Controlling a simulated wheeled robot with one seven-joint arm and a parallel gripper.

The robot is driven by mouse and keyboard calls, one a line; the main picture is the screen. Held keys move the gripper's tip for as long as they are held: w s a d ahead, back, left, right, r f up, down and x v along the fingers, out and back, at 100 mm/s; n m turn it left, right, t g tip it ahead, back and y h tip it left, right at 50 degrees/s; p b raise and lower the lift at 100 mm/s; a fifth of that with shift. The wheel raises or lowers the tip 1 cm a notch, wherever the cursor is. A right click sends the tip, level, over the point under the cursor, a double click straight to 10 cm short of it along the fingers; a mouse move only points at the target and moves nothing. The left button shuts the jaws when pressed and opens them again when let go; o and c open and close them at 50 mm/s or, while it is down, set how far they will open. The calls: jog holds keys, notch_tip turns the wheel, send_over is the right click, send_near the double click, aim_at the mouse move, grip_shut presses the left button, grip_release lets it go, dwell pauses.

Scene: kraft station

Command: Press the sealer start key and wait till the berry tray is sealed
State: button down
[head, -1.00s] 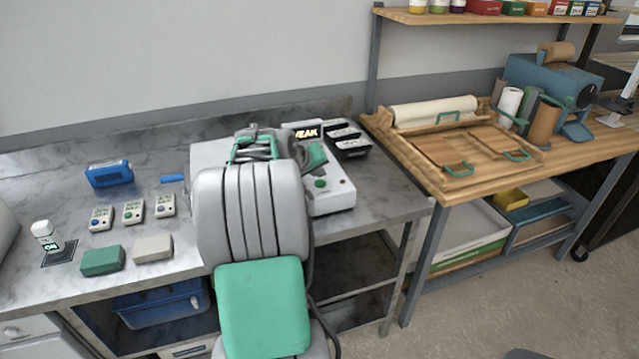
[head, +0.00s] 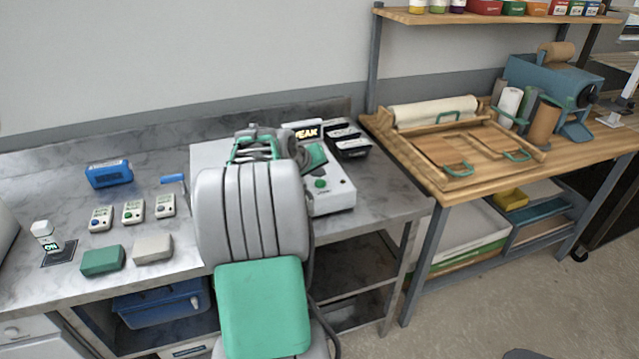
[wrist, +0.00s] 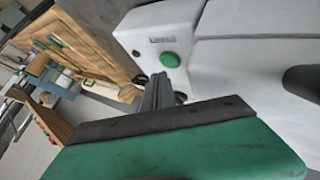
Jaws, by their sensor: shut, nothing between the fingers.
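The white sealer (head: 338,199) stands on the steel bench, partly hidden behind my arm. Its round green start key (head: 320,183) is on the front right of its top. In the wrist view the start key (wrist: 171,60) sits just beyond the tips of my shut, empty gripper (wrist: 160,78). I cannot tell whether the tips touch it. In the head view a green part of my gripper (head: 313,157) shows just behind the key. A lit display (head: 306,132) on the sealer reads "WEAK", its start partly cut off. I cannot make out the berry tray.
Dark containers (head: 347,140) stand at the sealer's back right. Left on the bench are a blue device (head: 109,174), several small keyed boxes (head: 133,211), a green block (head: 102,261) and a pale block (head: 153,249). A wooden bench (head: 408,160) with boards adjoins on the right.

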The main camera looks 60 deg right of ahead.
aim_at(321, 183)
jog(key=shift+f+b, duration=0.35)
jog(key=shift+f, duration=0.1)
jog(key=shift+s+a+f, duration=0.1)
jog(key=shift+a+f, duration=0.05)
jog(key=shift+f, duration=0.3)
jog(key=shift+a+f+b, duration=0.1)
jog(key=shift+f+b, duration=0.25)
jog(key=shift+s+a+f, duration=0.1)
jog(key=shift+f, duration=0.25)
dwell(0.5)
jog(key=shift+r, duration=0.3)
jog(key=shift+d+r+p, duration=0.15)
jog(key=shift+r+p, duration=0.65)
jog(key=shift+r, duration=0.65)
jog(key=shift+d+r+p, duration=0.1)
jog(key=shift+r+p, duration=0.65)
jog(key=shift+r, duration=0.65)
jog(key=shift+r, duration=0.1)
jog(key=shift+w, duration=0.2)
